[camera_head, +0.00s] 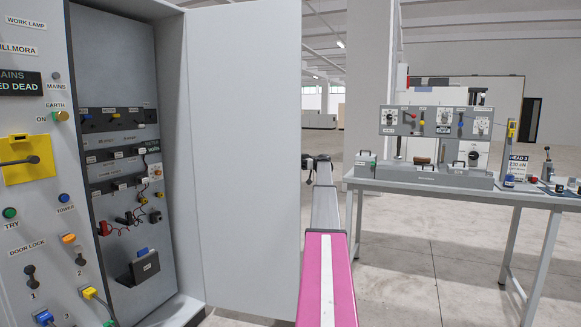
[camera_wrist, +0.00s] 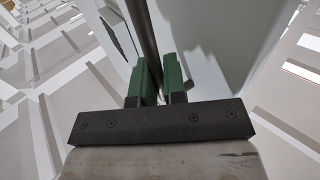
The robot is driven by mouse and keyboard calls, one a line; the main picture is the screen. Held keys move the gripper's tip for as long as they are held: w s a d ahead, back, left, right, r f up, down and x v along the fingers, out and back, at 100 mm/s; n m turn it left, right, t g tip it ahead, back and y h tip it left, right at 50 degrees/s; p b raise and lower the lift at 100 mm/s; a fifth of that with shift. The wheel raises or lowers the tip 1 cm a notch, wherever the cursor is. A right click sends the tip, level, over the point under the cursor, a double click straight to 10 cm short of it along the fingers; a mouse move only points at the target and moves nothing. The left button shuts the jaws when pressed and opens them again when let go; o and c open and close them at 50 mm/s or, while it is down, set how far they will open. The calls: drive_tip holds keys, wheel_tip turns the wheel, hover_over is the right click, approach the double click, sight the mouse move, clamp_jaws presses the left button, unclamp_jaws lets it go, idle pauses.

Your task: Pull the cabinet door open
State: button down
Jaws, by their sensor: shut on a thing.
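The pale grey cabinet door (camera_head: 246,150) stands wide open, with its inner face towards me. It swings out to the right of the dark cabinet interior (camera_head: 112,60).
Inside the cabinet are switch rows, red and black leads and a black holder (camera_head: 140,268). A control panel (camera_head: 30,110) with knobs and a yellow plate stands at left. A grey bench (camera_head: 455,190) with instruments is at right. Open floor (camera_head: 420,275) lies between.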

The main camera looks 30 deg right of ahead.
drive_tip(key=shift+w, duration=0.25)
drive_tip(key=c, duration=1.2)
unclamp_jaws()
drive_tip(key=shift+a, duration=0.1)
